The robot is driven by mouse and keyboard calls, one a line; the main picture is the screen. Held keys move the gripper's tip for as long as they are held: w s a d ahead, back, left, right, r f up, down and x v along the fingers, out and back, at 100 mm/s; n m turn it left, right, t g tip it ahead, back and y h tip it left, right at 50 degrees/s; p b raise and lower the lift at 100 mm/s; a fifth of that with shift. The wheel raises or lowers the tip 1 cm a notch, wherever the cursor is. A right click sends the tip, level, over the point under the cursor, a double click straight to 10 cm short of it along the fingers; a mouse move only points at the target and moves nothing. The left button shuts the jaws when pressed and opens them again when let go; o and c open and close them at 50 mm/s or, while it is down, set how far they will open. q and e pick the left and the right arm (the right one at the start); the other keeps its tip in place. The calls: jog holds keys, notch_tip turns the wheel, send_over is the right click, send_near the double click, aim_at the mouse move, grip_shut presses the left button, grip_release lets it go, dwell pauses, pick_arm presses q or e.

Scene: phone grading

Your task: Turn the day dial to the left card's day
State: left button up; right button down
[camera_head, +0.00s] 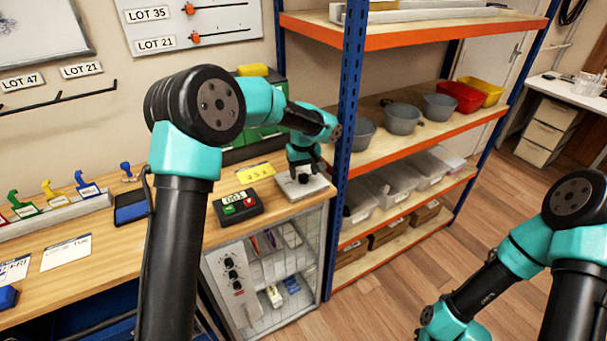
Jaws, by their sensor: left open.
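A pale square plate with a dark round knob (304,178), likely the day dial, sits at the right end of the wooden bench; its markings are too small to read. My left gripper (304,170) points down just above the knob, open; I cannot tell whether its fingers touch it. Two white cards lie at the bench's left. The left card (14,271) is cut by the picture edge and seems to end in "FRI". The other card (66,253) seems to end in "TUE". My right arm shows at lower right, its fingers out of view.
Colored hooks (86,184) line the bench's left.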

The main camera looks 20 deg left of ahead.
pick_arm(q)
jog(key=shift+f, duration=0.7)
jog(key=shift+c, duration=0.4)
jog(key=c, duration=0.8)
jog(key=shift+c, duration=0.2)
